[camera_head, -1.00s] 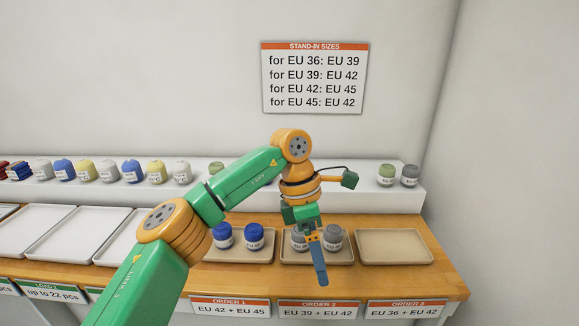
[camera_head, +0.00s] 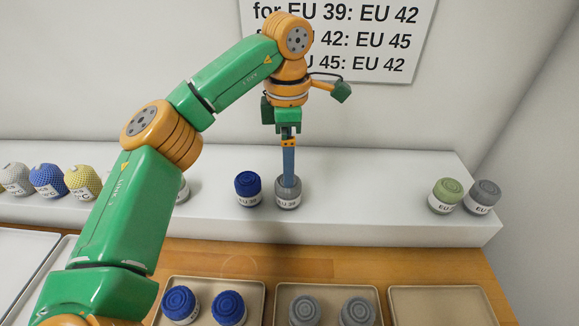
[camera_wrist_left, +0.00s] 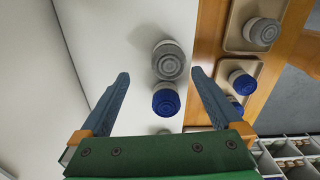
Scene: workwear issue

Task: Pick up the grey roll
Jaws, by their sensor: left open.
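A grey roll (camera_head: 288,194) with a white EU label stands upright on the white shelf, right of a blue roll (camera_head: 248,188). My left gripper (camera_head: 289,180) points down right above and in front of it, its fingers hiding part of its top. In the left wrist view the grey roll (camera_wrist_left: 169,60) lies just beyond and between the spread fingertips (camera_wrist_left: 159,72), with the blue roll (camera_wrist_left: 166,100) nearer the palm. The gripper is open, and I see no grip on either roll. My right gripper is out of view.
A green roll (camera_head: 445,195) and another grey roll (camera_head: 483,197) stand at the shelf's right. Below, one tray (camera_head: 260,288) holds two blue rolls, one (camera_head: 332,290) two grey rolls. The right tray (camera_head: 440,305) is empty. Several rolls stand at the shelf's left.

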